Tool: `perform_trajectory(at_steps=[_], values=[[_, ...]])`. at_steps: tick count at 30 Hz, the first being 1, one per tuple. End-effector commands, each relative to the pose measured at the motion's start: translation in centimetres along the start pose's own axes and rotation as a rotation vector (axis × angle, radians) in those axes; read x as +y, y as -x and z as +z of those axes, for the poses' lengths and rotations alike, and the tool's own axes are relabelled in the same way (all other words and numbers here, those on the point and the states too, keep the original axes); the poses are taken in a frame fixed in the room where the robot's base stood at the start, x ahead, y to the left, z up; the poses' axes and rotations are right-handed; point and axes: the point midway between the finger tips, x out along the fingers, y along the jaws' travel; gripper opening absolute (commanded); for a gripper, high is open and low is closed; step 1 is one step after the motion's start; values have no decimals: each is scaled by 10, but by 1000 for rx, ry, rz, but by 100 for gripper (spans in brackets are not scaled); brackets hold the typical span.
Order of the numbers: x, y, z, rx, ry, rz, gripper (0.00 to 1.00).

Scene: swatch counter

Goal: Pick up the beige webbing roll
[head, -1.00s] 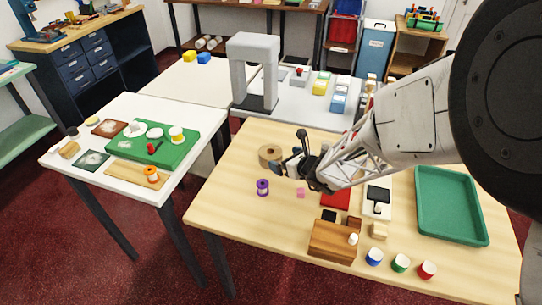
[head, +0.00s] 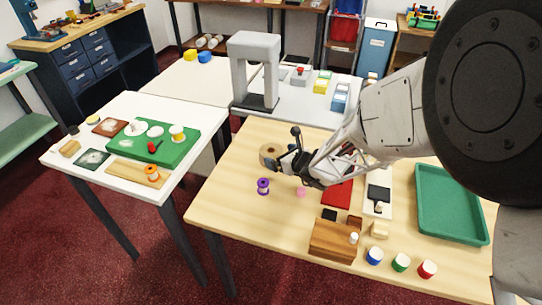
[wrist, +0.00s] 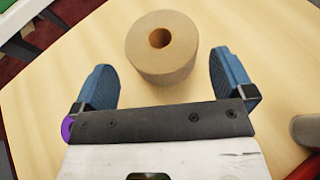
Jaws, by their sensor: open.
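The beige webbing roll (head: 267,154) stands on the wooden table, left of my gripper (head: 284,162) in the head view. My gripper partly covers its right side there. In the wrist view the roll (wrist: 162,58) shows its round top with a dark centre hole. It lies ahead of my gripper, roughly midway between the two blue fingers (wrist: 165,85) and beyond their tips. The fingers are spread wide, with nothing between them. I cannot tell how high they are above the table.
A purple spool (head: 263,186) and a pink piece (head: 301,191) are near my gripper. A red pad (head: 338,192), wooden block (head: 333,240), several coloured cups and a green tray (head: 452,205) are to the right. A grey arch (head: 255,70) stands behind.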

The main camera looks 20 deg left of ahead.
Motion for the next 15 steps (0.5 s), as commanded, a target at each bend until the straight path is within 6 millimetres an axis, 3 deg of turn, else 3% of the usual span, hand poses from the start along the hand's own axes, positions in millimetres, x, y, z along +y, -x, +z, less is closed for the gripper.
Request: perform_trajectory(at_steps=[15], values=[[-1, -46, 0, 1, 0, 1, 100]])
